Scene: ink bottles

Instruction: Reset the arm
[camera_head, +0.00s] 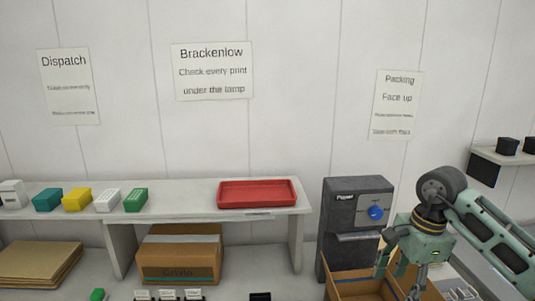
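My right arm comes in from the right side of the head view, bent at a green-grey joint. Its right gripper (399,281) points down over an open cardboard box (352,283) at the lower right. Its fingers are spread apart and I see nothing between them. The gripper hides part of the box and what lies behind it. My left arm and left gripper are not in view.
A shelf (185,207) carries a red tray (258,193) and several small coloured boxes (77,200). A dark machine with a blue knob (376,212) stands beside the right gripper. A closed carton (180,258) sits under the shelf; flat cardboard (42,262) lies left.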

